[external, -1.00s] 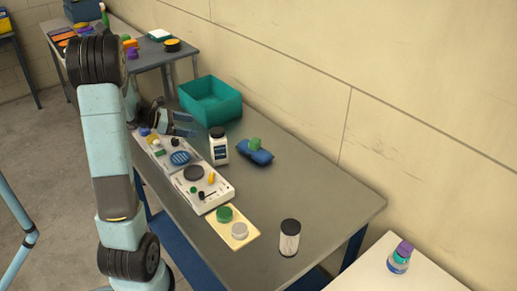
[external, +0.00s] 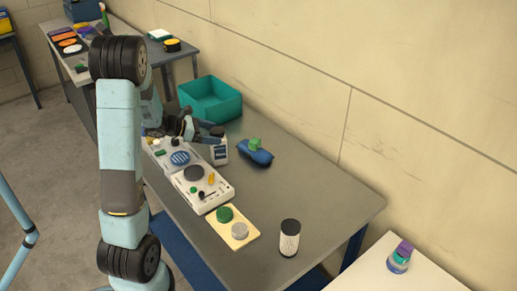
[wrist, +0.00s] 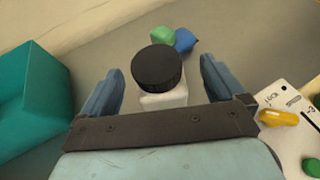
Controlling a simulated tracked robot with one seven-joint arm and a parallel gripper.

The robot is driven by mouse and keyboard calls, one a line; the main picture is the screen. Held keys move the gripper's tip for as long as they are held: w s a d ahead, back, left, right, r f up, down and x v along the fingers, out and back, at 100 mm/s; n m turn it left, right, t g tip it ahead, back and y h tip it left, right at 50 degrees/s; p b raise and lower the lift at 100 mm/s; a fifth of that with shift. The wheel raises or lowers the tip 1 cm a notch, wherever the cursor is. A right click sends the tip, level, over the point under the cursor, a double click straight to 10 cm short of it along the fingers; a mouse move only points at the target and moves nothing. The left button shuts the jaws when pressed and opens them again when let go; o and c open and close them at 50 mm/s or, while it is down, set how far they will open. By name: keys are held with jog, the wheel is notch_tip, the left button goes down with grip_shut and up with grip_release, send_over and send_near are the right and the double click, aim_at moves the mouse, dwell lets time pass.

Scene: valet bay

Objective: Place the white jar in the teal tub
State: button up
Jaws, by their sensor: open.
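A white jar with a black lid and a blue label (external: 220,153) stands upright on the grey table, its top partly hidden by my gripper (external: 212,131). In the wrist view the black lid (wrist: 157,68) and a little white body show between the fingers of my gripper (wrist: 161,70). The gripper is open, with a visible gap on both sides of the jar. The teal tub (external: 222,107) stands behind at the table's far end, and its side shows at the left of the wrist view (wrist: 30,105). Its inside looks empty where visible.
A blue item with a green block (external: 256,152) lies right of the jar. White control panels (external: 208,192) line the table's left edge. A second white container with a black lid (external: 289,240) stands near the front. The table's middle right is clear.

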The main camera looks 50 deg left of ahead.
aim_at(222, 135)
jog(key=x, duration=0.4)
jog(key=shift+w+f, duration=0.25)
jog(key=shift+f, duration=0.05)
jog(key=shift+a, duration=0.1)
grip_shut()
dwell(0.5)
